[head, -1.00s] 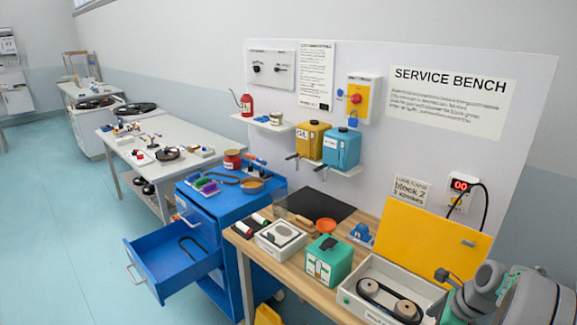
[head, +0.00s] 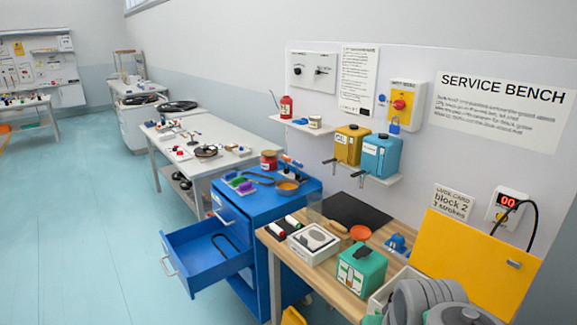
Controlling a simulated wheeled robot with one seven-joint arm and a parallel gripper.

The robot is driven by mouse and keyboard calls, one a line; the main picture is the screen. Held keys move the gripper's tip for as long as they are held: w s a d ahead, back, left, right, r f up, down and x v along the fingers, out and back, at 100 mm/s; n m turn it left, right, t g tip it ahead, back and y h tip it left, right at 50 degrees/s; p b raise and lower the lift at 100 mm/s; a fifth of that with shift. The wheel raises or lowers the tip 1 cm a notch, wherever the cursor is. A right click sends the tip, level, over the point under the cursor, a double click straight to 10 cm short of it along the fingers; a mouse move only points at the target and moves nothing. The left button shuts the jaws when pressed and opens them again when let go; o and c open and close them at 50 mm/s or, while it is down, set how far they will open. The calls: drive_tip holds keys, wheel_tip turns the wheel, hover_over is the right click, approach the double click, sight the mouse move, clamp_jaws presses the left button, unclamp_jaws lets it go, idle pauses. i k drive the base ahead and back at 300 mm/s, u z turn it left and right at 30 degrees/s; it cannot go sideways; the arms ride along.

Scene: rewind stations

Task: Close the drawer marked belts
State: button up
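A blue drawer (head: 205,257) stands pulled far out of the blue cabinet (head: 262,227), to the left of the wooden bench. It has a pale handle (head: 169,266) on its front and a dark belt (head: 224,244) lying inside. A closed drawer with a handle (head: 219,217) sits above it. I cannot read any mark on either drawer, so I cannot tell which is marked belts. My grey arm shows at the bottom right, over the bench and well apart from the drawer. My gripper's fingers are not in view.
The wooden bench (head: 290,249) holds a green box (head: 361,269), a white box (head: 312,243) and an open case with a yellow lid (head: 474,263). A grey table (head: 208,166) stands behind the cabinet. The floor (head: 105,240) left of the drawer is clear.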

sight(190, 250)
drive_tip(key=u, duration=1.45)
drive_tip(key=i, duration=0.8)
drive_tip(key=u, duration=0.85)
drive_tip(key=i, duration=1.05)
drive_tip(key=u, duration=0.6)
